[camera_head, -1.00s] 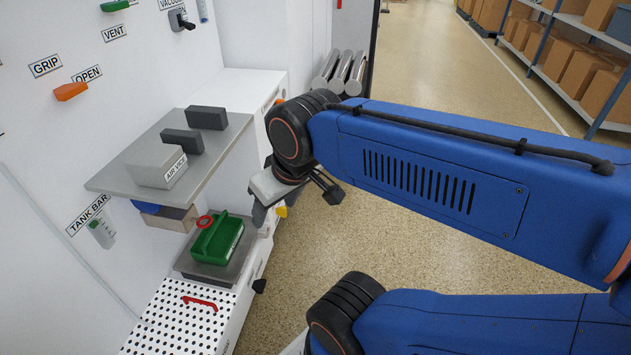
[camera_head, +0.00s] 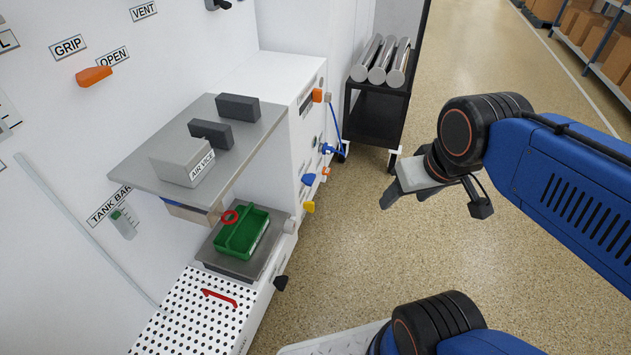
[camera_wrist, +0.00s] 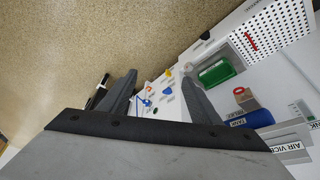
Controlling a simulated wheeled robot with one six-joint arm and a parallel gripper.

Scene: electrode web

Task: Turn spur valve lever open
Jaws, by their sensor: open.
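Several small coloured levers and knobs sit on the white cabinet's side face. In the head view these include an orange one (camera_head: 317,95), a blue handle (camera_head: 328,149), a blue one (camera_head: 309,179) and a yellow one (camera_head: 308,207). No readable label shows which is the spur valve lever. My gripper (camera_head: 400,190) hangs over the floor to the right of that face, apart from it. In the wrist view, my gripper (camera_wrist: 158,96) is open and empty, with the yellow knob (camera_wrist: 168,74) and a blue one (camera_wrist: 168,91) appearing between its fingers.
A steel shelf (camera_head: 150,180) with grey blocks juts out above a green tray (camera_head: 262,247). A perforated white top (camera_head: 185,320) is at the front. A black cart (camera_head: 375,115) with metal cylinders stands behind. The floor (camera_head: 350,260) beside the cabinet is clear.

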